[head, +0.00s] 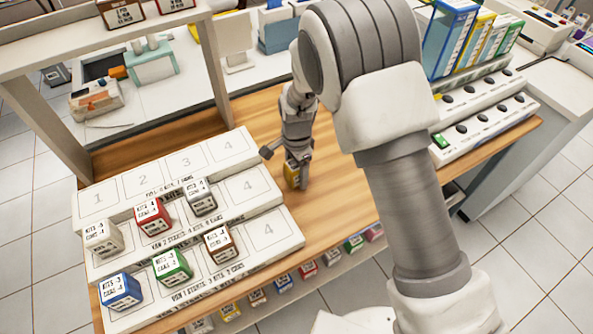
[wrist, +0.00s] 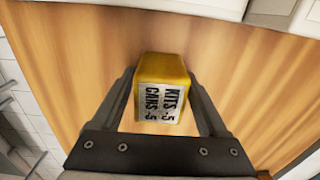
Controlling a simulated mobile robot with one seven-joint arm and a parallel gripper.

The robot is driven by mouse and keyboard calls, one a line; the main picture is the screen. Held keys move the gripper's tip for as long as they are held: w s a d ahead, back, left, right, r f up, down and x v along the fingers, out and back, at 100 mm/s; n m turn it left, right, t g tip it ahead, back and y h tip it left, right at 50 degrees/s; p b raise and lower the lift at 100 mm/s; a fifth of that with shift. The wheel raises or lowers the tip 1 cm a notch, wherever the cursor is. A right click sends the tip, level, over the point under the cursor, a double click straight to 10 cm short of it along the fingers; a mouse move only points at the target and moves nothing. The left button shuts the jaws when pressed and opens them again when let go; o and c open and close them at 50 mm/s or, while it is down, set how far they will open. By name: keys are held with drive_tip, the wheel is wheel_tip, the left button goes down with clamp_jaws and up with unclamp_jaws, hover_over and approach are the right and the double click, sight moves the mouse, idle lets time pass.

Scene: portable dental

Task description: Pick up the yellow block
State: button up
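The yellow block (head: 291,175) is on the wooden counter or just above it, right of the stepped white rack.
The stepped white rack (head: 283,238) at left holds red, white, brown, green and blue blocks. Binders (head: 450,38) and a white stepped holder (head: 505,115) stand at right. A wooden shelf frame (head: 42,118) rises at left. Bare counter (head: 340,195) lies right of my gripper.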

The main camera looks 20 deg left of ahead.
clamp_jaws()
drive_tip(key=shift+r, duration=0.1)
drive_tip(key=shift+r, duration=0.5)
wheel_tip(320, 180, up, 3)
drive_tip(key=shift+f, duration=0.1)
drive_tip(key=s+d+r, duration=0.3)
drive_tip(key=d+r, duration=0.4)
drive_tip(key=d, duration=0.4)
drive_tip(key=shift+d, duration=0.2)
